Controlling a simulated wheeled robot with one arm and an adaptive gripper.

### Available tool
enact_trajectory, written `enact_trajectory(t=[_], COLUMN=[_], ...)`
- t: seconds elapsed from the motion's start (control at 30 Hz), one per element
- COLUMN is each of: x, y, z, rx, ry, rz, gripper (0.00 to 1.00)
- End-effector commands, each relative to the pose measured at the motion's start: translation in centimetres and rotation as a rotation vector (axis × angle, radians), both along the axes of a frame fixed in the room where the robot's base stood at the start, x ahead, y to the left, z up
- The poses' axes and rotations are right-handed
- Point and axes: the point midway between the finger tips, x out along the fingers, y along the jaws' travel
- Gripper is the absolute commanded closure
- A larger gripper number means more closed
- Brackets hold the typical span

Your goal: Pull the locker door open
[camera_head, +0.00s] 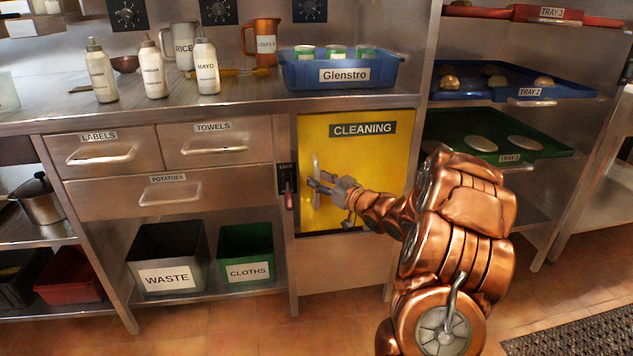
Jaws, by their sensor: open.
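The locker door is a yellow panel (372,158) labelled CLEANING, set in the steel counter front. It looks shut. A vertical metal handle (316,172) sits near its left edge. My gripper (312,184) is open at the handle, reaching in from the right; I cannot tell whether its fingers touch or straddle it. A lock plate (286,182) labelled LOCK, with a red lever, is on the frame just left of the door. My copper arm covers the lower right part of the door.
Left of the door are drawers labelled TOWELS (216,146), LABELS (104,155) and POTATOES (165,196). A WASTE bin (168,243) and CLOTHS bin (247,240) stand below. A blue Glenstro crate (340,85) sits on the counter above. Tray shelves stand right. Floor in front looks clear.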

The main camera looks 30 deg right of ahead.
Motion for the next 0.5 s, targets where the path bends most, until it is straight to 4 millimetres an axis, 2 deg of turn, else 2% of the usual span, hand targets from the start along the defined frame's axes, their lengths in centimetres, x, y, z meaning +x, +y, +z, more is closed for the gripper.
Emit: enact_trajectory(t=[0.2,0.5], x=[1.4,1.6], y=[0.3,0.3], z=[0.0,0.1], rx=[0.0,0.0], ry=[-0.001,-0.001], rz=[0.001,0.0], gripper=[0.57,0.57])
